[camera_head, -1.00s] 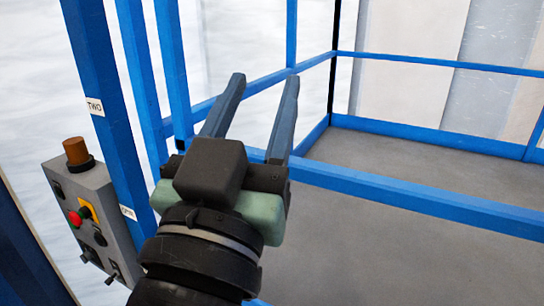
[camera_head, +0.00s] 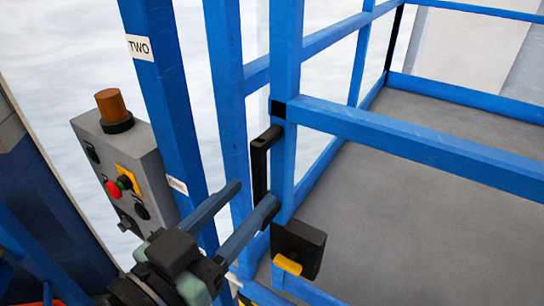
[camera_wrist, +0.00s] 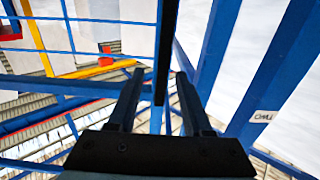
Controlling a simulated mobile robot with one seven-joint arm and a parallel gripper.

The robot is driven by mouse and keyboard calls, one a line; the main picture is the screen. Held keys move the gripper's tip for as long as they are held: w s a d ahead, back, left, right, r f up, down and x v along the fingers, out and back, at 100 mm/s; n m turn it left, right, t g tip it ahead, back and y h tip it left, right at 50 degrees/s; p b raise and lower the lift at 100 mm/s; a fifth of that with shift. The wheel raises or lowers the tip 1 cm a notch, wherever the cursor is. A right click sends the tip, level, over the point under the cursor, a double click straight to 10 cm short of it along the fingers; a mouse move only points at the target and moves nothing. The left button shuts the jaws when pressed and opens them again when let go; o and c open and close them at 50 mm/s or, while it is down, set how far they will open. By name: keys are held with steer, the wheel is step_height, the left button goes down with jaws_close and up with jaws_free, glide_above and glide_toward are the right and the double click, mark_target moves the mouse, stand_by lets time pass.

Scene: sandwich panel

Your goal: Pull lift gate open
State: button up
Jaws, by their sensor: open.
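The lift gate (camera_head: 420,150) is a blue tubular frame in the head view, with a blue upright on its left side. A black vertical handle (camera_head: 262,165) is fixed to that upright. My gripper (camera_head: 253,196) is open and empty, its two fingers pointing toward the lower part of the handle. In the wrist view, my gripper (camera_wrist: 160,78) has a long black bar, which looks like the handle (camera_wrist: 166,40), between its fingertips. I cannot tell whether a finger touches it. A black box with a yellow tab (camera_head: 298,250) sits low beside the upright.
A grey control box (camera_head: 125,165) with buttons and an orange-brown lamp stands at left. A blue post labelled TWO (camera_head: 160,90) rises beside it, close to my gripper. The grey platform floor (camera_head: 430,220) behind the gate is clear.

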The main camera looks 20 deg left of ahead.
mark_target(272, 168)
steer(key=w+p, duration=0.1)
steer(key=w, duration=0.3)
steer(key=w+d+p, duration=0.1)
steer(key=w, duration=0.2)
steer(key=shift+r+p, duration=0.1)
steer(key=shift+p, duration=0.2)
steer(key=shift+w, duration=0.3)
jaws_close()
stand_by(0.7)
